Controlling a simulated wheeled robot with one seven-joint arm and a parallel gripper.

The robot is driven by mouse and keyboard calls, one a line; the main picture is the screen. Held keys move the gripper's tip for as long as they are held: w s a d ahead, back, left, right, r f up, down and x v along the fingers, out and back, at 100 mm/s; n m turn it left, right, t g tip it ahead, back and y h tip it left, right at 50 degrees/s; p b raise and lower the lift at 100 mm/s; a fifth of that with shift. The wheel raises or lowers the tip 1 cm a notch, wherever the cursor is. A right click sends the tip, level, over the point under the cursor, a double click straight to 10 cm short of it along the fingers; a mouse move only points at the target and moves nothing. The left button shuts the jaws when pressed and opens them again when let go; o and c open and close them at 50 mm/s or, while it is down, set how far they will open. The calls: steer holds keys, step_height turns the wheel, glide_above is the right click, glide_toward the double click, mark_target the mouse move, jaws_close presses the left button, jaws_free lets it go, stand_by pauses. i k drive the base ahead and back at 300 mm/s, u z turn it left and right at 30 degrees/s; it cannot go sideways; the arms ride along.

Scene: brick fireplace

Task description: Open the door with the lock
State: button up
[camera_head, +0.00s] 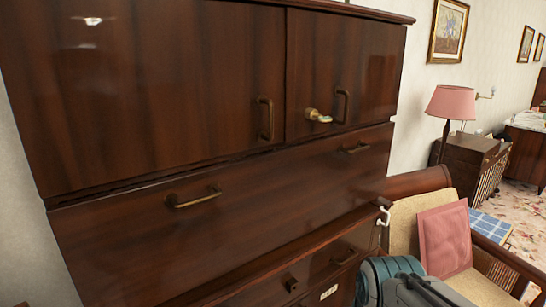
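A tall dark wood cabinet fills the left and middle of the head view. Its upper right door (375,80) has a brass lock with a pale knob or key (318,116) at its lower left. A vertical brass handle (342,106) stands just right of the lock. The door looks closed, flush with the wider upper left door (140,90), which has its own brass handle (265,118). A teal and grey part of my arm shows at the bottom, well below and right of the lock. My gripper cannot be made out.
Below the doors is a wide panel (290,190) with two brass handles, then a ledge and lower drawers. A small white fitting (383,215) sticks out at the cabinet's right edge. An armchair with a pink cushion (444,240) stands close on the right.

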mark_target(348, 69)
steer(key=k, duration=0.65)
steer(key=z, duration=0.7)
steer(key=i, duration=1.65)
steer(key=u, duration=0.75)
